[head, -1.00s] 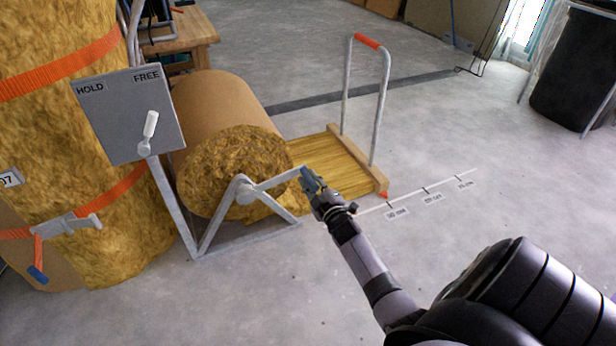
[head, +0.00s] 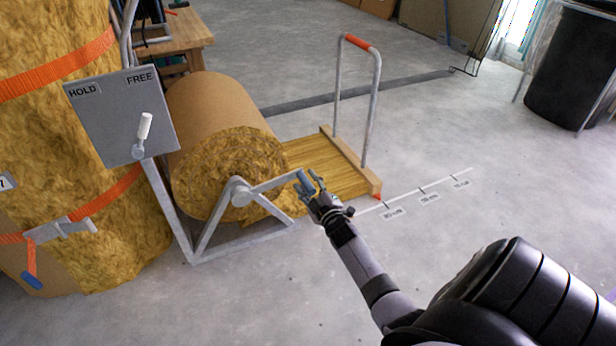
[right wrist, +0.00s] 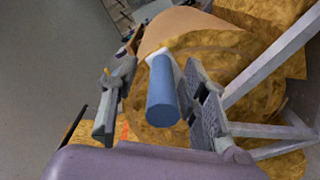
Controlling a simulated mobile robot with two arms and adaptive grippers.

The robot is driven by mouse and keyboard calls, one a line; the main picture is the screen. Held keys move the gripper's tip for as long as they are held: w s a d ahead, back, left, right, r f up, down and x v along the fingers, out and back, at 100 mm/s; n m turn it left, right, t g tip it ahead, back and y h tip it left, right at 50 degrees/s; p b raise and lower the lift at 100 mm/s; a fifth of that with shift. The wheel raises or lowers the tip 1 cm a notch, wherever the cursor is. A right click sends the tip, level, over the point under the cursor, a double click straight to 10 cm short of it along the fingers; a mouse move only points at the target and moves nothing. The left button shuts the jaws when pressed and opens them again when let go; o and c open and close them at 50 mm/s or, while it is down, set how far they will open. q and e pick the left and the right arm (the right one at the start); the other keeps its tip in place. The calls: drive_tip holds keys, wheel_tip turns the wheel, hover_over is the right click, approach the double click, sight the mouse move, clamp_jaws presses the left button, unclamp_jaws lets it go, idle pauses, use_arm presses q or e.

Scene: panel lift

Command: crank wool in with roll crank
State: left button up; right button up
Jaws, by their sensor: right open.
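A wool roll (head: 225,165) with brown backing lies in a grey metal stand. A crank arm (head: 270,186) reaches right and slightly up from the hub at the roll's near end. The crank's blue handle (right wrist: 163,92) shows between the fingers of my right gripper (right wrist: 160,105) in the right wrist view, with a gap on the left side. My right gripper (head: 315,184) is open at the crank's outer end in the head view. A wool strip (head: 320,165) runs from the roll to a wooden bar (head: 350,160) with a tall handle. My left gripper is not in view.
A HOLD/FREE panel (head: 105,115) with a white-knobbed lever (head: 143,130) stands left of the roll; the lever points up toward FREE. A tall strapped wool bale (head: 60,190) stands behind it. Floor marks (head: 420,190) lie right of the strip. The floor in front is clear.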

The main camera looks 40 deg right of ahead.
drive_tip(key=shift+a, duration=0.1)
drive_tip(key=shift+s, duration=0.25)
drive_tip(key=v, duration=1.1)
drive_tip(key=shift+s, duration=0.2)
drive_tip(key=shift+a+r, duration=0.1)
